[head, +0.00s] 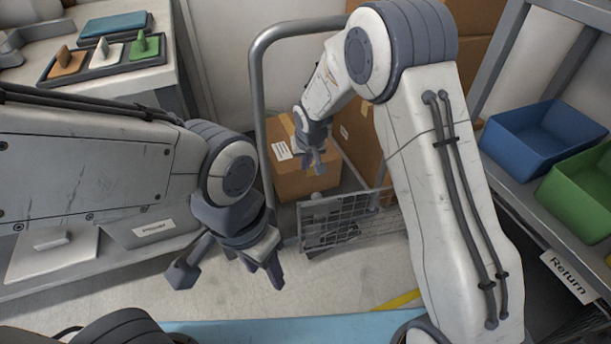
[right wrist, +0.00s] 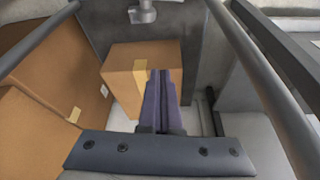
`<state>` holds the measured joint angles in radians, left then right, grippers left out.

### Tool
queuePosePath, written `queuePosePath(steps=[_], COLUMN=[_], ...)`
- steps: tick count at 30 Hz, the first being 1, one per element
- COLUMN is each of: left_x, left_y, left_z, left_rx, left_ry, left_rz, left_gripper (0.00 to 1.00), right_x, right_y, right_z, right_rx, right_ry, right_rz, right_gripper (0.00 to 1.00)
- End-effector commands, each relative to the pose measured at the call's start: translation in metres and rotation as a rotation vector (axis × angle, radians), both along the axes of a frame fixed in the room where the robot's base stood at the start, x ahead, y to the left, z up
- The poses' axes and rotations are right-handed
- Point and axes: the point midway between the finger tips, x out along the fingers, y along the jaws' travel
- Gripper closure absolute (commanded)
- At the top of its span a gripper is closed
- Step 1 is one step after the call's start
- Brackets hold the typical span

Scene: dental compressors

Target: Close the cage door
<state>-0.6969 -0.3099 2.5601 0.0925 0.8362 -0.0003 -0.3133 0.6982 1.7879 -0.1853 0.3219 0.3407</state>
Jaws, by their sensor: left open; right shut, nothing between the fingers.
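The cage (head: 258,110) is a grey tube-framed trolley in the middle of the head view. Its wire mesh door (head: 375,205) shows low at the front, partly hidden by my right arm; I cannot tell its exact angle. My right gripper (head: 318,170) is shut and empty, above the mesh and in front of a cardboard box in the cage. In the right wrist view its closed fingers (right wrist: 162,90) overlap that box. My left gripper (head: 230,278) is open and empty, left of the mesh door, with its fingers spread over the floor.
A cardboard box (head: 300,183) and taller cartons (head: 362,145) stand in the cage. At right, a shelf holds a blue bin (head: 535,145) and a green bin (head: 580,200). At upper left, a bench carries a tray (head: 105,60) of coloured pieces. Pale floor is clear at lower middle.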

Motion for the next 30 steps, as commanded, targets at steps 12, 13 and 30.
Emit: queuePosePath(steps=[12,13,30], left_x=[0.0,0.0,0.0], left_y=[0.0,0.0,0.0], left_z=[-0.037,-0.04,-0.068], left_rx=[0.0,0.0,0.0], left_ry=[0.0,0.0,0.0], left_rz=[0.0,0.0,0.0], left_gripper=[0.5,0.5,0.5], right_x=[0.021,0.023,-0.01], right_y=[0.004,0.004,0.0], right_z=[-0.07,-0.076,-0.091], right_rx=[-0.001,-0.001,0.0], right_ry=[0.003,0.004,0.001], right_rz=[0.002,0.002,0.003], right_gripper=[1.0,1.0,1.0])
